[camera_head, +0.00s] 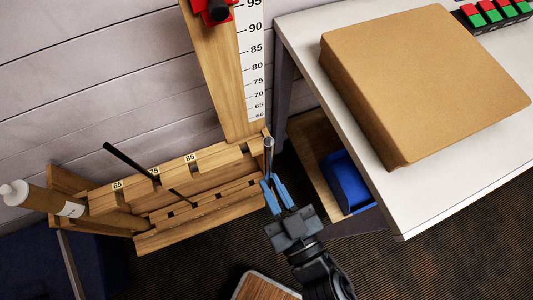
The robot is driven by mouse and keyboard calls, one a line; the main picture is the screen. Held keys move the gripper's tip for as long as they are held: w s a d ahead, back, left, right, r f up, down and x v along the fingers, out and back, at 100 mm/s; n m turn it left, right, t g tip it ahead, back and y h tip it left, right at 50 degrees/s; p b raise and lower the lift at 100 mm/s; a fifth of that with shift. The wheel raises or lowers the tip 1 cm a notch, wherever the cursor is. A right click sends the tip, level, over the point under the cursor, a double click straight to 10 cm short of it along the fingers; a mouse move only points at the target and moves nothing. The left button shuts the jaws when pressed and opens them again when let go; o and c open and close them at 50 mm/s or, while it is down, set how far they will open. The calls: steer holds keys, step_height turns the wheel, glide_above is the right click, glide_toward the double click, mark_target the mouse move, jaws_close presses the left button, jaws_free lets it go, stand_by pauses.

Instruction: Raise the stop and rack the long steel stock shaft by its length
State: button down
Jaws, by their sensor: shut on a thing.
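My gripper (273,190), with blue fingers, is shut on a grey steel shaft (268,154), which stands up from the fingers beside the foot of the measuring board. The shaft is strongly foreshortened, and its lower part is hidden by my gripper. The measuring board (221,75) is wooden, with a white scale (255,60) numbered from 60 to 95. A red stop (210,14) with a black knob sits on it at the top edge, partly cut off. The wooden rack (160,230) to the left has slots labelled 65, 75 and 85.
A black shaft (127,159) leans in the rack near the 75 label. A white table (300,50) at right bears a cardboard box (420,80). A blue bin (346,183) sits below it.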

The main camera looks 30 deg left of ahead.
steer(key=shift+s+d, duration=0.15)
steer(key=shift+r, duration=0.15)
